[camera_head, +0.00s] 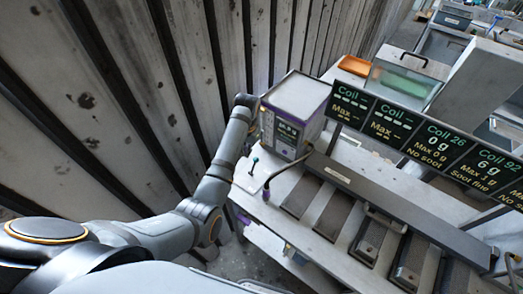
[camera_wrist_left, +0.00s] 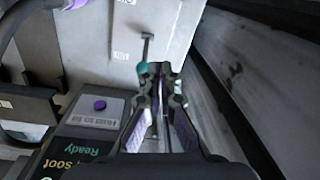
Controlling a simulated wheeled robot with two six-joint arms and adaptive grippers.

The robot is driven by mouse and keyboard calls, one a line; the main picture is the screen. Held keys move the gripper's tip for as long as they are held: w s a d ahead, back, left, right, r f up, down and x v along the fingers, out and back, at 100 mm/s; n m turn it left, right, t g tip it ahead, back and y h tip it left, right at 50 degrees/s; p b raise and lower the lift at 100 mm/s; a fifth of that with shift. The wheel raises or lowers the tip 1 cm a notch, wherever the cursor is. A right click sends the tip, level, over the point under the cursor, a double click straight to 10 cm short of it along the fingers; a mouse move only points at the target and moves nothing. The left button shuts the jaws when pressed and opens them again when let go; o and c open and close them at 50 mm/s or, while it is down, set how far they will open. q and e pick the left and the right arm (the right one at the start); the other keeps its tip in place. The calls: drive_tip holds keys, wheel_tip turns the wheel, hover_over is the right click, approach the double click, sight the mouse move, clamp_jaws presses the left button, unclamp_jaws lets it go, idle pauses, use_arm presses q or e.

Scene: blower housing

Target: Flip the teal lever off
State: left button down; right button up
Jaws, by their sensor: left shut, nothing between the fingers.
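The teal lever (camera_head: 254,162) is a small teal knob on a dark stem. It stands on a pale plate (camera_head: 246,178) at the left end of the bench in the head view. In the left wrist view a teal part of the lever (camera_wrist_left: 142,69) and a grey stem show just beyond my left gripper (camera_wrist_left: 158,70); the fingers hide part of it. That gripper is shut and empty, with its tips close to the lever. I cannot tell whether they touch. In the head view my left arm reaches up beside the bench; its fingers are not clear. My right gripper is not in view.
A pale box with purple trim (camera_head: 297,97) stands just behind the lever. A dark hose (camera_head: 288,166) with a purple end curves beside it. Dark screens (camera_head: 429,143) and several slots line the bench to the right. A ribbed wall (camera_head: 130,100) is close on the left.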

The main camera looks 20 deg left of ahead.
use_arm(q)
drive_tip(key=w+d+r, duration=0.2)
drive_tip(key=w+r, duration=0.1)
drive_tip(key=r, duration=0.3)
drive_tip(key=w+d+r+m+g, duration=0.1)
drive_tip(key=w+d+r, duration=0.2)
drive_tip(key=r, duration=0.3)
drive_tip(key=shift+w+r, duration=0.4)
drive_tip(key=shift+w, duration=0.25)
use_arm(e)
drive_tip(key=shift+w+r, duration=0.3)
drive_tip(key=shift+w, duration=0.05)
use_arm(q)
drive_tip(key=b, duration=0.7)
approach(254, 166)
drive_tip(key=w+d+r, duration=0.1)
drive_tip(key=w+r, duration=0.3)
drive_tip(key=w, duration=0.1)
drive_tip(key=f, duration=0.3)
drive_tip(key=s+f+p, duration=0.1)
drive_tip(key=f, duration=0.5)
drive_tip(key=shift+s+a+f+p, duration=0.15)
drive_tip(key=shift+a+f+p, duration=0.2)
drive_tip(key=shift+a+p, duration=0.05)
drive_tip(key=shift+f, duration=0.55)
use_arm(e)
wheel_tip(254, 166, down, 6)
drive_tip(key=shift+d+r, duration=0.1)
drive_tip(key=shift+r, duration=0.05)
